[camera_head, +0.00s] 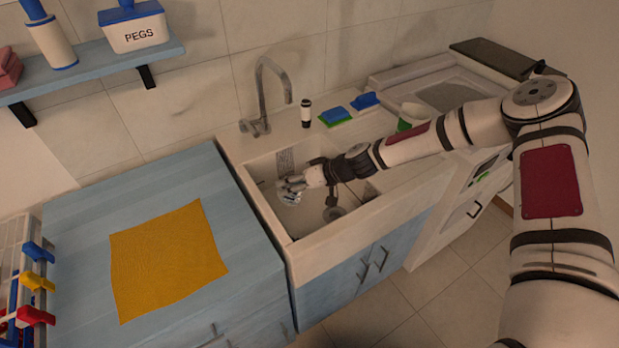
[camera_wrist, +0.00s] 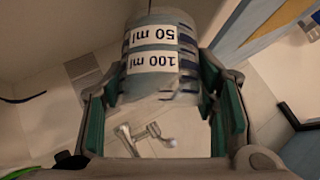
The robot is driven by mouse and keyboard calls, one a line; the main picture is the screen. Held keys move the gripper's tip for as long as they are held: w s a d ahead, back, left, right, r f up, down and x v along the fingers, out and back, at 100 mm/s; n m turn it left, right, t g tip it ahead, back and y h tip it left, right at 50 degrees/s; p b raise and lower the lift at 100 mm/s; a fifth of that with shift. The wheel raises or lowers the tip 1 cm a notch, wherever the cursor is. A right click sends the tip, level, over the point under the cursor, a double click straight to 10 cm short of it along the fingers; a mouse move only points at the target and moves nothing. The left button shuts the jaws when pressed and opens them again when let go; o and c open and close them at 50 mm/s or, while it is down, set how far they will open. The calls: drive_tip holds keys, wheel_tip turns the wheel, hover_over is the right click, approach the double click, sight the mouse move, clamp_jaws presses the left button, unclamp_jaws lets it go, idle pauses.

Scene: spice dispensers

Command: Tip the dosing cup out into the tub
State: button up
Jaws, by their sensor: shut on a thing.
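The dosing cup (camera_wrist: 160,62) is a clear cup with blue bands and white labels reading 50 ml and 100 ml, upside down in the wrist view. In the head view the cup (camera_head: 290,198) is small and partly hidden by my fingers. My gripper (camera_head: 292,184) is shut on it, with a green-padded finger on each side in the wrist view (camera_wrist: 162,100). The gripper and cup are over the pale tub (camera_head: 345,231), inside its rim in the head view. I cannot tell the cup's exact tilt or whether anything is in it.
A tap (camera_head: 262,105) rises behind the tub. A dark-capped bottle (camera_head: 306,113), a green sponge (camera_head: 335,117) and a blue brush (camera_head: 365,101) stand on the back ledge. Left is a blue counter with an orange cloth (camera_head: 167,258). A washing machine stands right.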

drive_tip(key=shift+w+d+r+g+y+b, duration=0.15)
drive_tip(key=shift+w+d+g+y+b, duration=0.25)
drive_tip(key=shift+b, duration=0.35)
drive_tip(key=shift+w+d+r+m+g+y+b, duration=0.1)
drive_tip(key=shift+w+r+m+g+y+b, duration=0.25)
drive_tip(key=shift+b, duration=0.65)
drive_tip(key=shift+w+d+r+m+g+y+b, duration=0.15)
drive_tip(key=shift+m+g+y+b, duration=0.35)
drive_tip(key=shift+b, duration=0.6)
drive_tip(key=shift+w+r+m+g+y+b, duration=0.1)
drive_tip(key=shift+r+m+g+y+b, duration=0.35)
drive_tip(key=shift+b, duration=0.65)
drive_tip(key=shift+w+d+r+m+g+y+b, duration=0.1)
drive_tip(key=shift+m+g+y+b, duration=0.4)
drive_tip(key=shift+b, duration=0.6)
idle(1.2)
drive_tip(key=shift+w+d+r+m+g+y+b, duration=0.2)
drive_tip(key=shift+w+d+m+g+y+b, duration=0.25)
drive_tip(key=shift+w+m+y+b, duration=0.45)
idle(0.8)
